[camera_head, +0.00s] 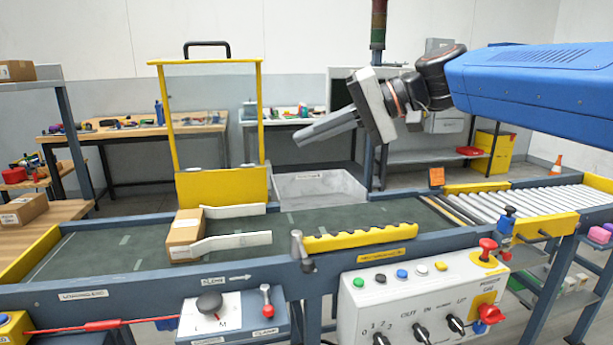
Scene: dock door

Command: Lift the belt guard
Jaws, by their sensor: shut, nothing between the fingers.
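The belt guard (205,62) is an upright yellow frame with what looks like a clear pane, standing at the far side of the belt on the left. A black handle (206,45) sits on its top bar. A yellow plate (222,187) is at its lower end, close above the dark green belt (110,250). My gripper (299,139) is shut and empty, in the air to the right of the guard. Its fingers point left and slightly down, clearly apart from the frame and lower in the picture than the handle.
A brown carton (184,237) lies on the belt by two pale guide arms (230,242). A grey bin (318,188) stands behind the belt. A control box (415,305) with knobs and buttons is in front, and a roller section (530,203) is at right. Air between gripper and guard is clear.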

